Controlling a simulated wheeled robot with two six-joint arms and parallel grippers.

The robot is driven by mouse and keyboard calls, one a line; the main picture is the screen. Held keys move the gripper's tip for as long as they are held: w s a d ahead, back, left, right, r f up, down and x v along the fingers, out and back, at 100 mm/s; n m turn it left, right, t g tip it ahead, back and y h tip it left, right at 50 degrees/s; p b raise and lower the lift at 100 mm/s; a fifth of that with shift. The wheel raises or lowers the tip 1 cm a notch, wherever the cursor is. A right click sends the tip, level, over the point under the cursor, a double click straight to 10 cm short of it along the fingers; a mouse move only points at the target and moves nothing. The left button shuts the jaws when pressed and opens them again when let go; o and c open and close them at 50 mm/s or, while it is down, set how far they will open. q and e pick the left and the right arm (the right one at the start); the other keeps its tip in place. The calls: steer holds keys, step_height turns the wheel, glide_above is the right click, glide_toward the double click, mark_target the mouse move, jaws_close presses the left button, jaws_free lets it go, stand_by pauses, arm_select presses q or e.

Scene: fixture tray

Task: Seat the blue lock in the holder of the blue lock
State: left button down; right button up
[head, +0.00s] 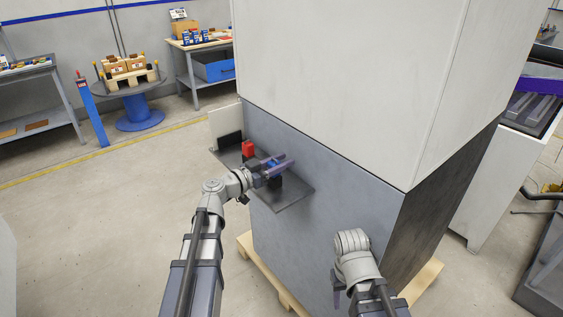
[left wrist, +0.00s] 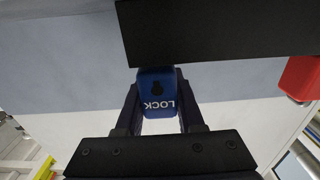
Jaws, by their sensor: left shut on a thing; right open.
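The blue lock (left wrist: 157,92) is between the two fingers of my left gripper (left wrist: 157,108), which is shut on it. Its white LOCK lettering reads upside down in the left wrist view. In the head view my left gripper (head: 277,168) is over the dark tray (head: 292,196), and a bit of the blue lock (head: 271,162) shows there. I cannot make out the holder of the blue lock for certain; the gripper covers part of the tray. My right gripper (head: 338,290) is low in front of the grey cabinet, open, partly hidden by its wrist.
A red block (head: 247,149) stands on the tray left of my left gripper, and shows at the right in the left wrist view (left wrist: 302,77). A black bar (left wrist: 220,30) crosses the top there. The large cabinet (head: 330,170) rises behind the tray. Open floor lies left.

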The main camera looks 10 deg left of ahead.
arm_select(q)
steer(key=shift+f, duration=0.2)
steer(key=shift+c, duration=2.2)
jaws_free()
steer(key=v, duration=0.7)
steer(key=shift+s+a, duration=0.25)
steer(key=shift+s, duration=0.1)
